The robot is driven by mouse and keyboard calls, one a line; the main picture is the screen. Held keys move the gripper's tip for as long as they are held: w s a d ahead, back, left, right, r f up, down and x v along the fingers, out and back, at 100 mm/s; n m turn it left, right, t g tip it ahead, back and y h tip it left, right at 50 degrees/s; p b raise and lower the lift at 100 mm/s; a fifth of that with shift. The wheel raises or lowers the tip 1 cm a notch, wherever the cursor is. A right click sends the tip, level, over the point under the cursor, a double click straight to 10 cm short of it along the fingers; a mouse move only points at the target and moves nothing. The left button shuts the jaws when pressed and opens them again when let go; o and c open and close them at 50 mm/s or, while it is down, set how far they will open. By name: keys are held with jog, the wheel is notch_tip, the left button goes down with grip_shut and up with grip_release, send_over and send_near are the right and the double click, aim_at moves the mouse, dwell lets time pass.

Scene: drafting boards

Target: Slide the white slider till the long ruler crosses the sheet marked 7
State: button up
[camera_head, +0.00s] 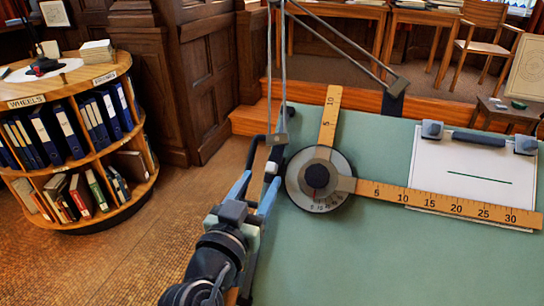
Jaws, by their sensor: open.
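A drafting head with a round grey dial (320,179) sits on the green board (400,262). The long wooden ruler (455,205) runs right from it and lies over the lower part of a white sheet (480,158). The sheet bears a short green line; I see no 7 on it. A shorter ruler (329,118) points up from the head. My gripper (257,183) is open at the board's left edge, left of the dial, beside grey linkage parts. Whether it touches them I cannot tell.
Two grey blocks and a dark bar (479,138) lie along the sheet's top edge. Linkage rods (340,42) rise above the board. A round bookshelf (75,140) with binders stands at left. Wooden steps (250,120) and a chair (484,45) are behind. The board's lower middle is clear.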

aim_at(271, 162)
jog(key=x, duration=0.7)
jog(key=shift+w+p, duration=0.15)
jog(key=shift+p, duration=0.15)
grip_shut()
dwell(1.1)
